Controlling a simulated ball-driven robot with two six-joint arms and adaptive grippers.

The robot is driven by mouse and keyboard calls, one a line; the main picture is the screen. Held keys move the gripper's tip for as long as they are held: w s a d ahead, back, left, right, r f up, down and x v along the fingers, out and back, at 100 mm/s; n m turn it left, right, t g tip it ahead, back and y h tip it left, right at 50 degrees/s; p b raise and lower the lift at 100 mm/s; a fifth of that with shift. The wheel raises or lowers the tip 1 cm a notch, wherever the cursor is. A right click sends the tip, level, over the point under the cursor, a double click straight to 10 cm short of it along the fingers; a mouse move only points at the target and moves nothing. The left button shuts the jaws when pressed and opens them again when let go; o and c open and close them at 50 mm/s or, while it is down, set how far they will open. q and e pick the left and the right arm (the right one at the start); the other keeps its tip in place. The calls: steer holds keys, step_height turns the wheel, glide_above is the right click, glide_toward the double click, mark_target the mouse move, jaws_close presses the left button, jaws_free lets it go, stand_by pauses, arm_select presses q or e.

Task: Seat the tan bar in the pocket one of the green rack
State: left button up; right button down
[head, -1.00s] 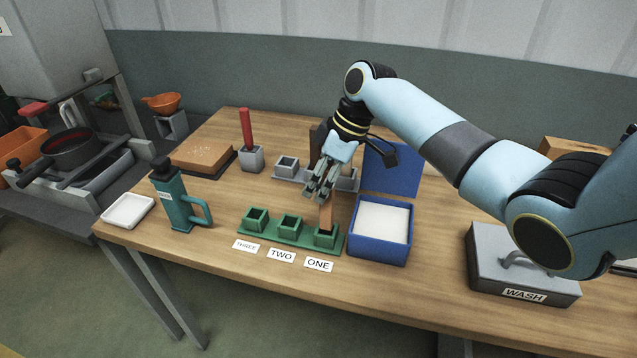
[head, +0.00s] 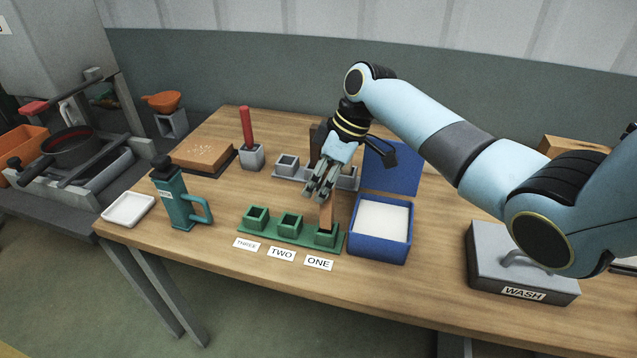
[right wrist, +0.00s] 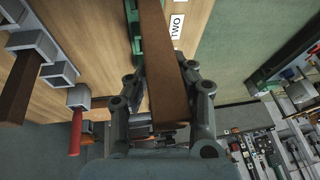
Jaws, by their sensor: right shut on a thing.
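The tan bar (head: 327,217) stands roughly upright at pocket one of the green rack (head: 272,236). Its lower end meets the opening of pocket one (head: 325,240), above the label ONE; I cannot tell how deep it sits. My right gripper (head: 321,190) is shut on the bar's upper part, above the rack. In the right wrist view the bar (right wrist: 172,75) runs between the two fingers, with part of the green rack (right wrist: 136,30) beside it. Pockets two (head: 290,225) and three (head: 256,218) look empty. My left gripper is out of view.
A blue box with an open lid (head: 380,245) stands close right of the rack. A teal bottle (head: 177,200) and a white tray (head: 127,210) are to the left. A grey rack (head: 290,173) with a dark bar (right wrist: 18,95) stands behind.

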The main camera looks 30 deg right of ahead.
steer(key=shift+f+b, duration=1.4)
steer(key=shift+f, duration=0.85)
steer(key=c, duration=1.1)
jaws_free()
steer(key=v, duration=1.2)
